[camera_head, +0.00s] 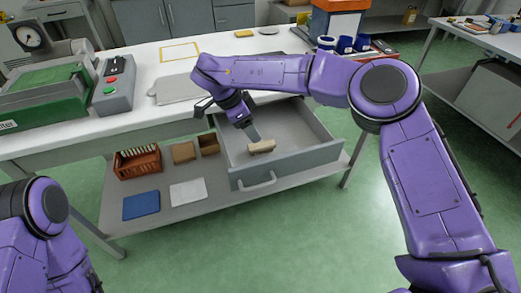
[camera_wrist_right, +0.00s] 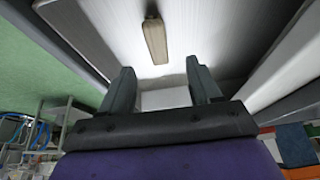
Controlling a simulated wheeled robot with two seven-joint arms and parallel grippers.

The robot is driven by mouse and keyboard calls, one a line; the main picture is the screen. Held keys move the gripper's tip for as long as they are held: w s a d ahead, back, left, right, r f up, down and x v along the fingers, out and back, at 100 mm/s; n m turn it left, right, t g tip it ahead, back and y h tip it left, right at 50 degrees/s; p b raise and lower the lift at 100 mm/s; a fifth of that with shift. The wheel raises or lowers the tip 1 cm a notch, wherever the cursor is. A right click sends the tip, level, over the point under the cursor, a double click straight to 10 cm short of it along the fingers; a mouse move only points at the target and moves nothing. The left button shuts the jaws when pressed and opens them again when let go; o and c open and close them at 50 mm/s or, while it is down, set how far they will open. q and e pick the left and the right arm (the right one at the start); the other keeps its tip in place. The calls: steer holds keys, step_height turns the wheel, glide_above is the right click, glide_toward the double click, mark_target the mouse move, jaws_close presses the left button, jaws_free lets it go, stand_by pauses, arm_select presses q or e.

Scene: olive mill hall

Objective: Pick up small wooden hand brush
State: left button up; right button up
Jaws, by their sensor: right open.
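The small wooden hand brush (camera_head: 261,146) lies in the open grey drawer (camera_head: 284,172), seen in the head view. In the right wrist view the brush (camera_wrist_right: 155,40) lies on the pale drawer floor, beyond the fingertips and roughly in line with the gap between them. My right gripper (camera_head: 250,131) reaches down into the drawer just above and behind the brush. In the right wrist view the gripper (camera_wrist_right: 160,78) is open, with nothing between its fingers.
Drawer walls surround my right gripper closely. The white worktop (camera_head: 150,113) carries a green machine (camera_head: 40,98) and a grey button box (camera_head: 114,84). The lower shelf holds a red-brown crate (camera_head: 138,163), a blue mat (camera_head: 141,206) and small boxes. Green floor in front is clear.

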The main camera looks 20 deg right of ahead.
mark_target(262, 144)
steer(key=x, duration=0.7)
steer(key=shift+s+f, duration=0.15)
steer(key=shift+f, duration=0.05)
steer(key=c, duration=1.1)
steer(key=shift+r, duration=0.15)
steer(key=shift+c, duration=0.2)
steer(key=shift+r, duration=0.35)
step_height(262, 144, up, 3)
steer(key=shift+s+a+f, duration=0.1)
steer(key=shift+a, duration=0.05)
steer(key=s+a+r, duration=0.4)
steer(key=s, duration=0.1)
steer(key=s+a+r, duration=0.5)
steer(key=shift+s+a+r, duration=0.1)
steer(key=shift+a+r, duration=0.05)
